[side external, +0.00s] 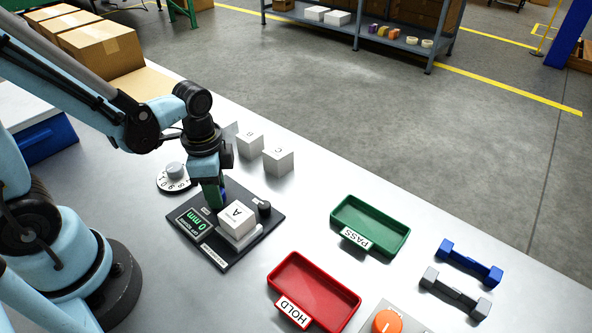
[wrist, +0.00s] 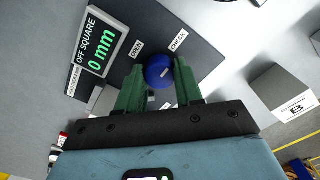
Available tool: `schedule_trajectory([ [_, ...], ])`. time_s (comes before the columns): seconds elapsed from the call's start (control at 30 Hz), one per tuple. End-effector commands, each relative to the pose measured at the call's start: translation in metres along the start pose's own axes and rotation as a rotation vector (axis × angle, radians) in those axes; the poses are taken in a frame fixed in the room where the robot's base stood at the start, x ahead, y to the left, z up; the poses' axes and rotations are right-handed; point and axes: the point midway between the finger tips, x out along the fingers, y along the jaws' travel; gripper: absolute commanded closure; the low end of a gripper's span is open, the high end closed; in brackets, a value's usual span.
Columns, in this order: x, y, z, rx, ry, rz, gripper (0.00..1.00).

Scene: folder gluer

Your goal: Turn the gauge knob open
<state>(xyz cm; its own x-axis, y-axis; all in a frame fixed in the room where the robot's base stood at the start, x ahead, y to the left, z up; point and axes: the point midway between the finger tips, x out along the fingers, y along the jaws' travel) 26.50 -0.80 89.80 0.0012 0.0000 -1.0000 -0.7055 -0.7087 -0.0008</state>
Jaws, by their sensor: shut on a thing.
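The gauge (side external: 232,258) is a dark flat plate on the table; its display (side external: 196,225) reads 0 mm, and in the wrist view (wrist: 97,47) it reads "OFF SQUARE 0 mm". The round blue gauge knob (wrist: 158,70) sits on the plate, near an OPEN label (wrist: 136,47) and a CHECK label (wrist: 178,40). My gripper (wrist: 159,84) has its green fingers on either side of the knob, shut on it; in the side view my gripper (side external: 214,198) points down and mostly hides the knob. A white box marked A (side external: 237,217) stands on the gauge.
White boxes B (side external: 249,145) and C (side external: 278,162) stand behind the gauge, and a numbered dial (side external: 173,176) lies left of it. A green PASS tray (side external: 370,226) and red HOLD tray (side external: 313,287) lie to the right. A black post (side external: 264,209) stands near box A.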

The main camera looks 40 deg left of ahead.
Motion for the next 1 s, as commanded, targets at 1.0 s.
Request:
schedule_trajectory([
  [1.0, -0.0001, 0.0001, -0.0002, -0.724, -0.002, 0.001, 0.95],
])
